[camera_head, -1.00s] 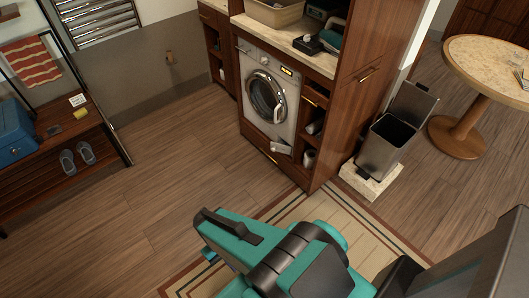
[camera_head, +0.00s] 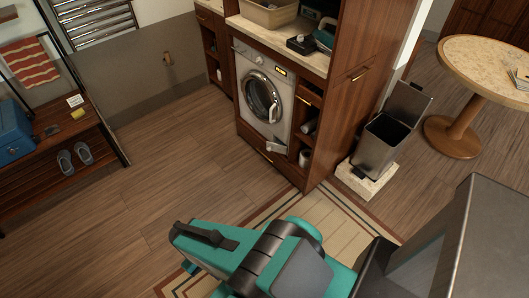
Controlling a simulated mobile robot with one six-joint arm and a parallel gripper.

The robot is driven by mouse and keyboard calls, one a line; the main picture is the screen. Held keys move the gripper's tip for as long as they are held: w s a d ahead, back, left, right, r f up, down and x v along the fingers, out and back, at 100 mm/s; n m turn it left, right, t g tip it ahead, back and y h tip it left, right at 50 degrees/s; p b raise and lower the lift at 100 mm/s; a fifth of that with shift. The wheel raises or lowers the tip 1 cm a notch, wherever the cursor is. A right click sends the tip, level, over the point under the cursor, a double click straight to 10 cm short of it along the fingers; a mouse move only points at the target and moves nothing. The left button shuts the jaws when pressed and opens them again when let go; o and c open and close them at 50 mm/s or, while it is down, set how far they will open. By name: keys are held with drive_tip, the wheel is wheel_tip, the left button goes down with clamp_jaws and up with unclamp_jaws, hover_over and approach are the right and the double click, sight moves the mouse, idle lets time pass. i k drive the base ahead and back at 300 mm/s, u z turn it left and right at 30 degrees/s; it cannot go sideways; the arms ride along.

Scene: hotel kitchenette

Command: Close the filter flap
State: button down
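The filter flap (camera_head: 275,146) is a small light-grey panel at the lower right of the white washing machine's front (camera_head: 283,112). It stands out tilted from the front, so it looks open. The machine's round door (camera_head: 261,97) is shut. My gripper (camera_head: 195,234) is at the end of my teal and black arm, low in the picture, in front of the cabinet and well apart from the flap. Its fingertips cannot be made out, and I see nothing held in it.
A wooden cabinet surrounds the machine, with open shelves (camera_head: 306,122) right of the flap. An open pedal bin (camera_head: 380,145) stands to the right, near a round table (camera_head: 480,62). A striped rug (camera_head: 330,222) lies in front. The wooden floor at left is clear up to the shoe bench (camera_head: 60,172).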

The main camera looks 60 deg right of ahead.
sight(270, 147)
drive_tip(key=z, duration=0.05)
drive_tip(key=i, duration=1)
drive_tip(key=u, duration=0.05)
